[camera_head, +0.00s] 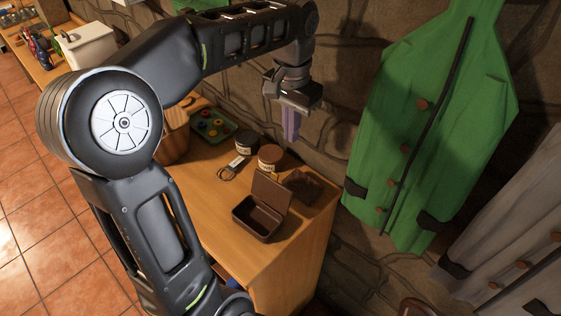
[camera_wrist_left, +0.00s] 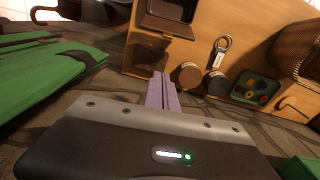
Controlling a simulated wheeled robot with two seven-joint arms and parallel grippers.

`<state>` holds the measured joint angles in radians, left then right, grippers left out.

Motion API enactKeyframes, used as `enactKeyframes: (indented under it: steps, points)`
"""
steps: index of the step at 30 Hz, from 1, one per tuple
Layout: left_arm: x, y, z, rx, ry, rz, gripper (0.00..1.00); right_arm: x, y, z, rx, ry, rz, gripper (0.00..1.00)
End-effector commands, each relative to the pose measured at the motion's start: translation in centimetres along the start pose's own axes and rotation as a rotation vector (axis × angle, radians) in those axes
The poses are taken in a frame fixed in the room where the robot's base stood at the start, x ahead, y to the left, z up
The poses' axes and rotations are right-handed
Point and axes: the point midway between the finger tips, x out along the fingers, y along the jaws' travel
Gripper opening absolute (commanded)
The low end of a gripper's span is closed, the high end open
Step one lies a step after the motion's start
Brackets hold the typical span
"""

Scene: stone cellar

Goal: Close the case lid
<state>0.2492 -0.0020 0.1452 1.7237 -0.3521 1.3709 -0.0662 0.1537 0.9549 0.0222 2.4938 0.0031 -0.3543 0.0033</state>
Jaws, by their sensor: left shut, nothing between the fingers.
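A small brown case (camera_head: 257,219) stands open on the wooden cabinet top. Its lid (camera_head: 270,191) is raised and stands roughly upright along the case's wall-side edge. The case also shows at the top of the left wrist view (camera_wrist_left: 167,27), cut off by the frame edge. My left gripper (camera_head: 290,136) is above the cabinet's wall side, higher than the lid and apart from it. Its pale purple fingers point down and are shut with nothing between them. They also show in the left wrist view (camera_wrist_left: 162,82). My right gripper is in neither view.
A dark shallow tray (camera_head: 311,187) lies right of the lid. Two lidded jars (camera_head: 269,157) (camera_head: 246,142), a keyring with a tag (camera_head: 233,166) and a green tray (camera_head: 213,124) with colored pieces stand behind. A green coat (camera_head: 430,120) hangs on the stone wall at right.

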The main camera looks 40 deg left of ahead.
Motion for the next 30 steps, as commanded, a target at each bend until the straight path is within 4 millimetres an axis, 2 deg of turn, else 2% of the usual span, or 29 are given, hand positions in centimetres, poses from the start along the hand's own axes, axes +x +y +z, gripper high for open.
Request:
enactKeyframes:
  steps: [5, 15, 17, 22, 30]
  points:
    - [2.4, 0.0, 0.1, -0.001, -0.005, 0.001, 0.0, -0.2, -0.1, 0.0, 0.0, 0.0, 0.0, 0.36]
    - [9.2, 0.0, 0.2, 0.0, -0.005, 0.002, 0.0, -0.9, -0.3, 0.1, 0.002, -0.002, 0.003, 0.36]
    - [8.3, -0.1, 1.1, -0.002, 0.0, -0.001, 0.0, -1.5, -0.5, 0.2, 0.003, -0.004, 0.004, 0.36]
    - [7.8, -0.1, 3.1, -0.002, 0.001, 0.0, 0.0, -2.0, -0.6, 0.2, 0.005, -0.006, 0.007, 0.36]
    - [7.7, 0.0, 3.8, 0.0, 0.0, 0.0, 0.0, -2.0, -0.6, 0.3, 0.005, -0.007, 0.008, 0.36]
